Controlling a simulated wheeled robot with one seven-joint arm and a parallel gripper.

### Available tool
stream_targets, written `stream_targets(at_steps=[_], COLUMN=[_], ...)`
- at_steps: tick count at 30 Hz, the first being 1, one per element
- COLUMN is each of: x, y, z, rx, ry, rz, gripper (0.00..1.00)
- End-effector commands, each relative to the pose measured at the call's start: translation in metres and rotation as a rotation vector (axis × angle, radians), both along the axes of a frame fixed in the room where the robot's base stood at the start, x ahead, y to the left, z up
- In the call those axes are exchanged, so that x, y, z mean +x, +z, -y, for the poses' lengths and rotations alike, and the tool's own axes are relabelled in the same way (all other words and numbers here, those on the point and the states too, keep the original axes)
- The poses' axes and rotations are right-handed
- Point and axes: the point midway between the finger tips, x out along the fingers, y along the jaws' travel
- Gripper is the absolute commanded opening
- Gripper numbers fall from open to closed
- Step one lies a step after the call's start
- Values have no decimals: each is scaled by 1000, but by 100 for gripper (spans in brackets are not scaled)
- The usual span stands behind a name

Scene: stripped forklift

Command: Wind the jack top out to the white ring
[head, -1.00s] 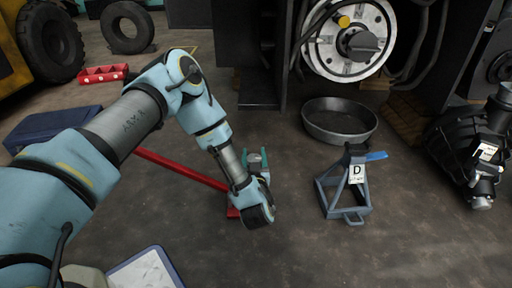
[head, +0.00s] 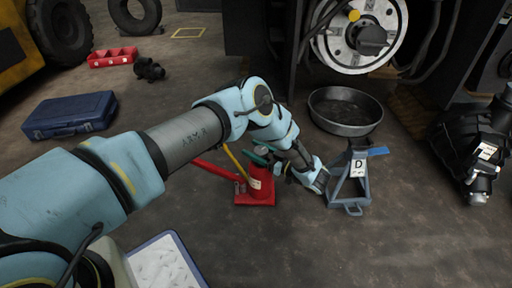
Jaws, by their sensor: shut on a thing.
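The red bottle jack (head: 256,185) stands upright on the floor near the middle of the head view, with a pale label on its body. My gripper (head: 261,154) reaches it from the right, its teal fingers at the jack's top. The fingers are shut on the jack top (head: 262,149), of which only a little grey shows between them. I cannot make out the white ring; the fingers cover that area or it is too small to see.
A grey jack stand (head: 350,183) marked D stands close right of my wrist. A round metal pan (head: 345,112) lies behind it. A blue case (head: 70,115) is at left.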

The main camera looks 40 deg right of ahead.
Motion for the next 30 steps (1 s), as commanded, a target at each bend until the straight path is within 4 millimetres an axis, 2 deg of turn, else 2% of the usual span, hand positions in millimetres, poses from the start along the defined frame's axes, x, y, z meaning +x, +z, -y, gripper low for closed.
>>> stream_targets(at_steps=[1,15,30], x=[-2,-6,-9], y=[-5,-10,-7], z=[0,-8,-14], rx=[-3,-6,-2], ry=[40,437,651], rz=[-3,0,-3], gripper=[3,3,3])
